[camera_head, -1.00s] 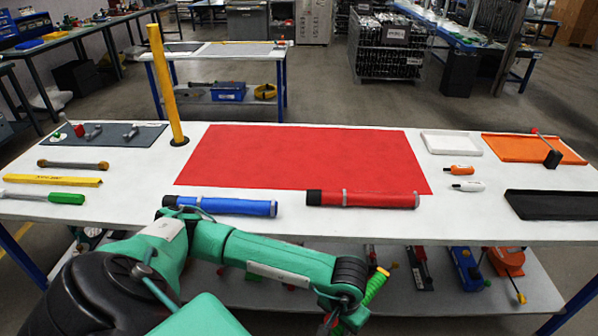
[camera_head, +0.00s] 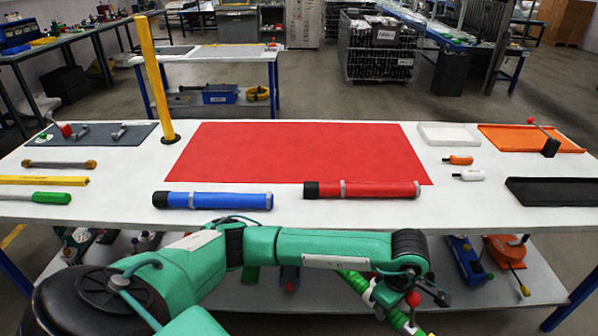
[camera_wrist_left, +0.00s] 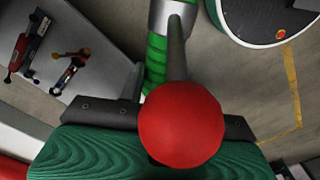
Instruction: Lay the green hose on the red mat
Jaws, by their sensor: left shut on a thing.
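The red mat (camera_head: 300,152) lies flat and bare in the middle of the white table. My left gripper (camera_head: 388,296) is beyond the table's front edge, in front of the mat and lower in the picture. It is shut on the green hose (camera_head: 353,282), a ribbed tube with pale collars. The hose slants down to the right and is partly hidden by my wrist. In the left wrist view the green hose (camera_wrist_left: 156,62) runs up beside a grey collar. A red ball (camera_wrist_left: 181,124) on a grey rod hides the grip point. My right gripper is out of view.
A blue tube (camera_head: 215,200) and a red tube (camera_head: 362,190) lie along the table's front edge, before the mat. A yellow post (camera_head: 152,80) stands at the mat's left. White (camera_head: 449,134), orange (camera_head: 530,137) and black trays (camera_head: 555,191) are at right.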

